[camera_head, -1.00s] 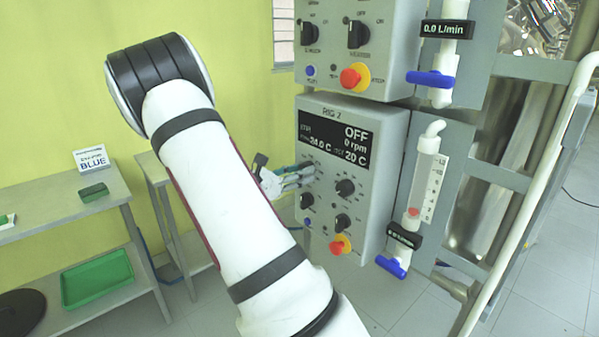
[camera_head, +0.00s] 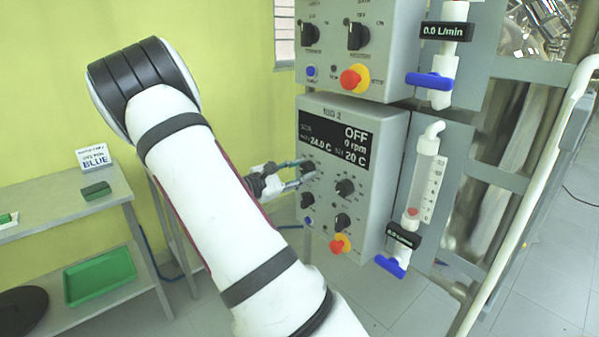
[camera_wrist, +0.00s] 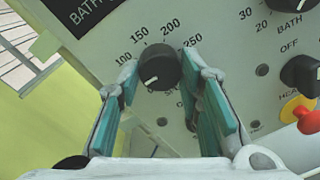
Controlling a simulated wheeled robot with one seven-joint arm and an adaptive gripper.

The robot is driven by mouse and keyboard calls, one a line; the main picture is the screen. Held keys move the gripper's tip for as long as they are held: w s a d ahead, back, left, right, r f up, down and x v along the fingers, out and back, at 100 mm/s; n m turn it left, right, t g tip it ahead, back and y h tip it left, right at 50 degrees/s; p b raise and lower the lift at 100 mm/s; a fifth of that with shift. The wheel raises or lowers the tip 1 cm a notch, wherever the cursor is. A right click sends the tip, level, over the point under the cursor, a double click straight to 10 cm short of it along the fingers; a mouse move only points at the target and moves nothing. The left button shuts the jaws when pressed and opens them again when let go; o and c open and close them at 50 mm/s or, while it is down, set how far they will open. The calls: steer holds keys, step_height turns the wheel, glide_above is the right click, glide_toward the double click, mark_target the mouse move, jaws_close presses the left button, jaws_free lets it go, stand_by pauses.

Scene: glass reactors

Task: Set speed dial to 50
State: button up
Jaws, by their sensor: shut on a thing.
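The speed dial (camera_wrist: 160,68) is a round black knob with a white pointer mark, on the grey Rig 2 control panel (camera_head: 380,150). In the wrist view, the numbers 100, 150, 200 and 250 show around it. The white mark points to the lower left in that view; the number beside it is hidden. My gripper (camera_wrist: 171,76) has one teal-padded finger on each side of the dial and is shut on it. In the head view, my gripper (camera_head: 308,172) reaches the panel's left side, and its fingers partly cover the dial. The display (camera_head: 335,138) reads OFF and 0 rpm.
A bath dial (camera_head: 345,187) sits right of the speed dial, with more black knobs (camera_head: 342,221) below. A red stop button (camera_head: 338,245) is at the panel bottom. Another control box (camera_head: 390,50) hangs above. A flow tube (camera_head: 425,180) stands at right.

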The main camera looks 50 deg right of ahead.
stand_by(0.3)
steer(key=o, duration=1.2)
steer(key=shift+c, duration=0.2)
steer(key=v, duration=1.2)
steer(key=shift+w, duration=0.1)
